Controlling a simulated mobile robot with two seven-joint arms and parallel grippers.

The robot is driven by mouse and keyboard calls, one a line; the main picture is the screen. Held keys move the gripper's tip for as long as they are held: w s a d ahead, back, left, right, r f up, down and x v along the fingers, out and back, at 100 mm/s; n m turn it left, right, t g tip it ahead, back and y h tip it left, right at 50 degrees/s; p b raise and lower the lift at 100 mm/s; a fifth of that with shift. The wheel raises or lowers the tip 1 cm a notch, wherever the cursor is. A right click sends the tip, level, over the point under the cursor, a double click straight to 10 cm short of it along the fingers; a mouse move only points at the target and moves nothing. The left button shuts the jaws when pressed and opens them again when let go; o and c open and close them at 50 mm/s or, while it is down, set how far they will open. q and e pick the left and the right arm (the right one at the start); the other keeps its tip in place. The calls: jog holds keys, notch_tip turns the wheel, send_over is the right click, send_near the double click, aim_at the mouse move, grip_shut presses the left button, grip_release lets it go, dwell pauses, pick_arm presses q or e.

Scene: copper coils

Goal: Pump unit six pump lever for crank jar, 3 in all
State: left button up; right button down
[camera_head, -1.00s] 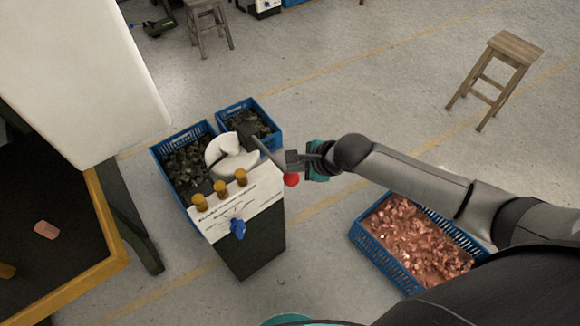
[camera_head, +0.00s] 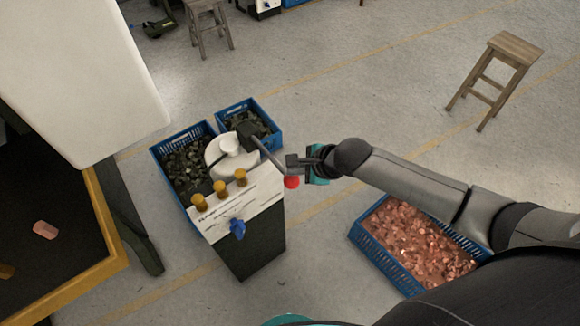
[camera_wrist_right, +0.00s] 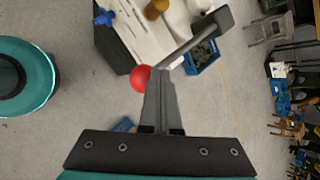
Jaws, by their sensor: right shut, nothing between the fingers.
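The pump unit (camera_head: 262,232) is a dark box with a pale labelled top, standing on the floor left of centre. A white round jar (camera_head: 222,160) with a raised cap sits at its back. The grey pump lever (camera_head: 268,153) runs from a dark block to a red ball (camera_head: 291,183); both also show in the wrist view, the lever (camera_wrist_right: 193,42) and the ball (camera_wrist_right: 140,77). My right gripper (camera_head: 290,163) is shut and empty, its fingertips (camera_wrist_right: 160,80) right beside the ball and the lever's end. Whether they touch is unclear. My left gripper is out of view.
A blue crate of copper bits (camera_head: 372,258) is at right. A wooden stool (camera_head: 515,46) stands farther back.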

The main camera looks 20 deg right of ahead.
aim_at(296, 180)
jog(key=shift+s+d+f+b, duration=0.1)
jog(key=shift+s+f+b, duration=0.15)
jog(key=shift+f, duration=0.65)
jog(key=shift+s+d+f+b, duration=0.1)
jog(key=shift+s+f+b, duration=0.1)
jog(key=shift+f, duration=0.65)
dwell(1.1)
jog(key=shift+w+a+r+p, duration=0.1)
jog(key=shift+w+r+p, duration=0.15)
jog(key=shift+r+p, duration=1.1)
jog(key=shift+w+a+r+p, duration=0.1)
jog(key=shift+w+r+p, duration=0.1)
jog(key=shift+r+p, duration=1.15)
jog(key=shift+w+a+r+p, duration=0.1)
jog(key=shift+w+r+p, duration=0.15)
jog(key=shift+r+p, duration=1.1)
jog(key=shift+f, duration=0.25)
notch_tip(296, 180, up, 2)
jog(key=shift+w+r+p, duration=0.15)
jog(key=shift+r+p, duration=0.05)
jog(key=shift+p, duration=0.8)
jog(key=shift+w+a+r, duration=0.1)
jog(key=shift+w+r, duration=0.1)
jog(key=shift+r, duration=1.05)
